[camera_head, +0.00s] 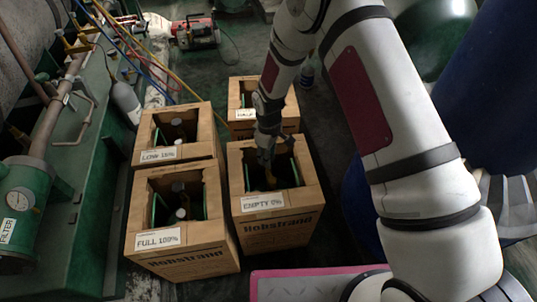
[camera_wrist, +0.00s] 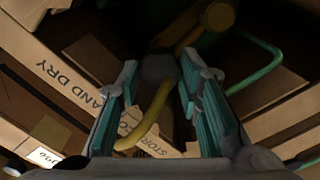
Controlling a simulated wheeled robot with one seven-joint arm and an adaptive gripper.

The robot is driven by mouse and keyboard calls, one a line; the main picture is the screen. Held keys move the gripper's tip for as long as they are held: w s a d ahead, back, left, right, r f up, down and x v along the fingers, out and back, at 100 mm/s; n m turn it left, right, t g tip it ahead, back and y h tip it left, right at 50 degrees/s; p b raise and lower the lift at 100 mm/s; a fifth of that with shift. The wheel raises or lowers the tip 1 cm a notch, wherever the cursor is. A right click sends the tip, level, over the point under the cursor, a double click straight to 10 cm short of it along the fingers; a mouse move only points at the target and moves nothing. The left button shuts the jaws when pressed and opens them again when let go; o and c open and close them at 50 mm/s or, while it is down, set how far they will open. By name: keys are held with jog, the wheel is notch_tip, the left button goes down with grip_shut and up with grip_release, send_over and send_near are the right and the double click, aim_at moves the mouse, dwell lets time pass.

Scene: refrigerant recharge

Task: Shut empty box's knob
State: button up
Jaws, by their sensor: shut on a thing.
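The open-topped cardboard box labelled "EMPTY 0%" (camera_head: 278,222) stands at the front right of the group of boxes. My gripper (camera_head: 268,158) reaches down into its opening from above. In the wrist view, the two teal-padded fingers of my gripper (camera_wrist: 160,85) are closed on a dark grey knob (camera_wrist: 158,67). The knob sits between the fingertips, blurred and dim. A yellow curved hose or handle (camera_wrist: 150,122) passes below it between the fingers. The head view does not show the knob clearly, as my gripper covers it.
Boxes labelled "FULL 100%" (camera_head: 187,262) and "LOW" (camera_head: 160,168) stand to the left, and another box (camera_head: 243,127) stands behind. Cardboard walls surround my fingers closely. A green curved handle (camera_wrist: 262,65) lies right of them. Green machinery (camera_head: 75,190) stands at far left.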

jog(key=m, duration=0.4)
jog(key=shift+m, duration=0.3)
jog(key=m, duration=0.3)
jog(key=shift+m+p, duration=0.3)
jog(key=shift+p, duration=0.05)
jog(key=m, duration=0.4)
jog(key=shift+p, duration=0.35)
jog(key=shift+m+p, duration=0.35)
jog(key=shift+m, duration=1.85)
jog(key=o, duration=0.9)
jog(key=shift+c, duration=0.2)
notch_tip(320, 180, up, 12)
